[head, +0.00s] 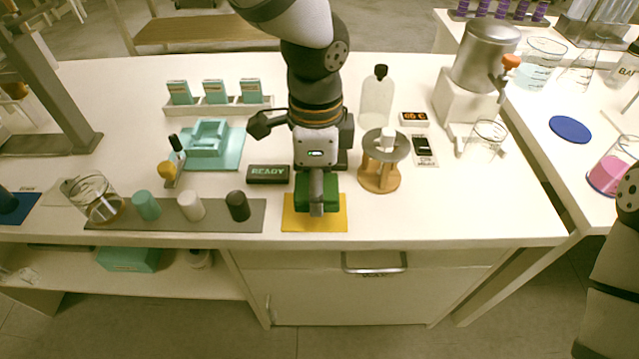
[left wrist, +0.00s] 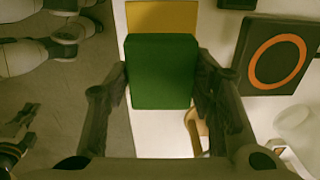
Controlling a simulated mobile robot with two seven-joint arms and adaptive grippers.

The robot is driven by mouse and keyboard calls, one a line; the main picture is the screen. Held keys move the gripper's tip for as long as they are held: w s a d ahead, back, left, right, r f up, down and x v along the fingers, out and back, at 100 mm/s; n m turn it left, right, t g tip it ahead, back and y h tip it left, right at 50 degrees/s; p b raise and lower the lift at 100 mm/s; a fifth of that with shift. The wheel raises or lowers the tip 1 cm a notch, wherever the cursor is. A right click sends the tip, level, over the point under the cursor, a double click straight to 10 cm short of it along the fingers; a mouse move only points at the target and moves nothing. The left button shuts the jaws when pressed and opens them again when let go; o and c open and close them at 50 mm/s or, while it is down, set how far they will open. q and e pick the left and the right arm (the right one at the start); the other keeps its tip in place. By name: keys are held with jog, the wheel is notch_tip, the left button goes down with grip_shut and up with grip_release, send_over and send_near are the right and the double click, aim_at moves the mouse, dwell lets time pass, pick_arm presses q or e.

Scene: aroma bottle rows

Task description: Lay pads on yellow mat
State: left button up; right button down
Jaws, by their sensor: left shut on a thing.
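The yellow mat (head: 335,224) lies flat near the front edge of the table. A green pad (head: 303,197) is over the mat in the head view, partly covered by my gripper. My left gripper (head: 316,205) points down and is shut on the green pad. In the left wrist view the green pad (left wrist: 160,85) is between both fingers, with a strip of the yellow mat (left wrist: 162,18) showing beyond it. I cannot tell whether the pad touches the mat. My right gripper is out of view.
Left of the mat, a grey strip (head: 165,218) holds teal, white and black cylinders. A dark READY block (head: 268,174) stands behind its left side. A wooden stand (head: 379,178) with a grey disc is close on the right.

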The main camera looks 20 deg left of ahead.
pick_arm(q)
jog(key=f, duration=0.3)
jog(key=shift+w+a+f, duration=0.1)
jog(key=shift+a+f, duration=0.15)
jog(key=shift+f, duration=0.1)
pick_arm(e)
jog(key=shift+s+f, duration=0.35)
pick_arm(q)
jog(key=shift+f, duration=0.2)
jog(key=o, duration=1.1)
notch_tip(320, 180, up, 12)
jog(key=shift+r+p, duration=0.25)
jog(key=shift+p, duration=0.3)
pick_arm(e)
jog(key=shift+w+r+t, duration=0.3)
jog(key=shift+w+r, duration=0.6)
